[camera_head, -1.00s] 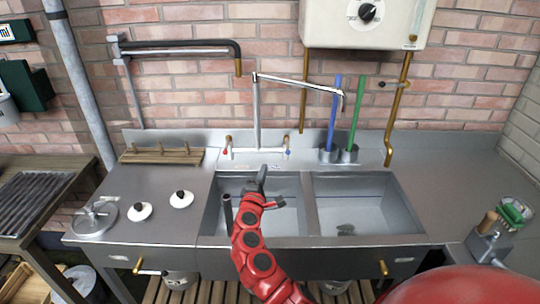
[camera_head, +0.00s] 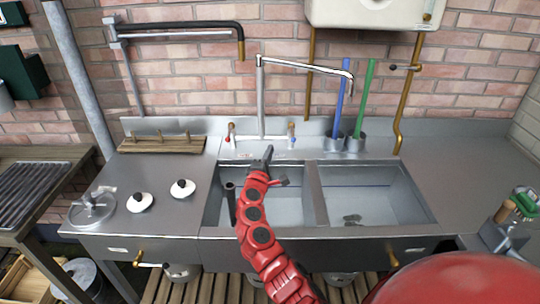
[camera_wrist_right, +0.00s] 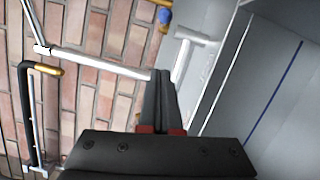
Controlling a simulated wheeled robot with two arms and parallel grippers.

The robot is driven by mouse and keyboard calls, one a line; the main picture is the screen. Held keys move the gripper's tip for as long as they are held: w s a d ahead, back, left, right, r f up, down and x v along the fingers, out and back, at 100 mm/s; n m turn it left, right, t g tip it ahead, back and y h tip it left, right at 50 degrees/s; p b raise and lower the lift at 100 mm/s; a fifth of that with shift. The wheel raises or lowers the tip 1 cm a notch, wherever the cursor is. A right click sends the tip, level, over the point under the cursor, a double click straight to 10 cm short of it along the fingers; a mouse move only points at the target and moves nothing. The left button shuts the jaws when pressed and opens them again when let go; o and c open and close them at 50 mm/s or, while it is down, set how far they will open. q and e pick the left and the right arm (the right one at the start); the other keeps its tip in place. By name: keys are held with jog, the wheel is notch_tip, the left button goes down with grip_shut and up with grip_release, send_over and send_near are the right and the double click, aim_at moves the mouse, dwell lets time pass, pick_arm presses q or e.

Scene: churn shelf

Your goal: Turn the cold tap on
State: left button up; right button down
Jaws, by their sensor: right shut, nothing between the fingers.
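The cold tap (camera_head: 291,130) has a blue mark and stands at the back of the sink, right of the tall spout pipe (camera_head: 261,100). The hot tap (camera_head: 230,130), with a red mark, stands left of the pipe. My right gripper (camera_head: 268,153) is shut and empty, in front of the taps, a little left of and below the cold tap in the head view. In the right wrist view the shut fingertips (camera_wrist_right: 160,75) overlap the end of the spout pipe. The cold tap's blue end (camera_wrist_right: 164,16) is apart from them, near the top edge. My left gripper is not in view.
Two sink basins (camera_head: 375,195) lie below the taps. A blue rod (camera_head: 341,105) and a green rod (camera_head: 364,98) stand in cups to the right. The spout arm (camera_head: 305,67) reaches right above the cold tap. The right worktop (camera_head: 445,165) is mostly clear.

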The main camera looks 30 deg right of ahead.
aim_at(292, 132)
jog(key=w+d+r+p, duration=0.1)
jog(key=w+d, duration=0.1)
jog(key=d, duration=0.5)
jog(key=shift+w+d, duration=0.2)
jog(key=shift+d, duration=0.2)
jog(key=shift+s, duration=0.1)
jog(key=shift+s+d+n+t+y+p, duration=0.25)
jog(key=shift+n+t+y+p, duration=0.15)
jog(key=shift+n+y, duration=0.1)
